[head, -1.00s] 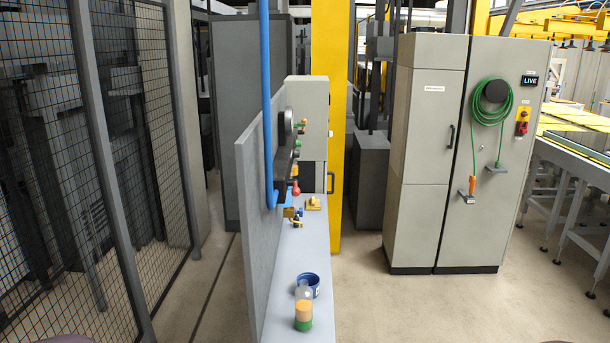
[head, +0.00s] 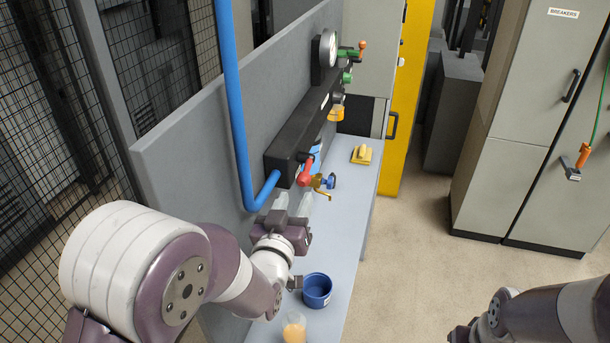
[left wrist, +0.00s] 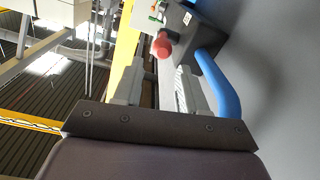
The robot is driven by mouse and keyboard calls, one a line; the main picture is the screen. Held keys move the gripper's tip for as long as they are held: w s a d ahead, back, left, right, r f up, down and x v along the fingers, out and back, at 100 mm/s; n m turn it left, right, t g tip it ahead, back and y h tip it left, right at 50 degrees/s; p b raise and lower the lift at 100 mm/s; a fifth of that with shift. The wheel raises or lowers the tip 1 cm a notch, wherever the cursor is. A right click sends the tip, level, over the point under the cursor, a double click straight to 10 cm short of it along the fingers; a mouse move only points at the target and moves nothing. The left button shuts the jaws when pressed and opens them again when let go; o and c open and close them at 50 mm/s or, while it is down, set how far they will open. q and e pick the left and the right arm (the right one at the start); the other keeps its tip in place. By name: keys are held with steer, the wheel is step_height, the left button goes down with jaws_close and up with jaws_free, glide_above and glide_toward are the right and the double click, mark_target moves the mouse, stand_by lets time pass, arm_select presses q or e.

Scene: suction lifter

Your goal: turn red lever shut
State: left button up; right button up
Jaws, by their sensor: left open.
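The red lever (head: 305,172) sticks out from the near end of a black manifold block (head: 305,140) on the grey back panel. Its round red end also shows in the left wrist view (left wrist: 162,46), ahead of the fingers. My left gripper (head: 293,202) is open and empty, just below and in front of the red lever, apart from it. Its two pale fingers (left wrist: 163,88) show in the left wrist view with a gap between them. My right arm shows at the lower right of the head view, with its gripper out of the picture.
A blue pipe (head: 235,110) enters the block close to the lever. A brass and blue fitting (head: 325,183) lies near it. A blue cup (head: 317,289), an orange-filled container (head: 293,328) and a yellow item (head: 361,154) stand on the narrow bench (head: 349,205).

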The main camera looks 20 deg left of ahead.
mark_target(301, 183)
arm_select(q)
steer(key=w+p, duration=0.2)
steer(key=w, duration=0.6)
steer(key=shift+w, duration=0.25)
steer(key=shift+s+a, duration=0.1)
steer(key=shift+a, duration=0.1)
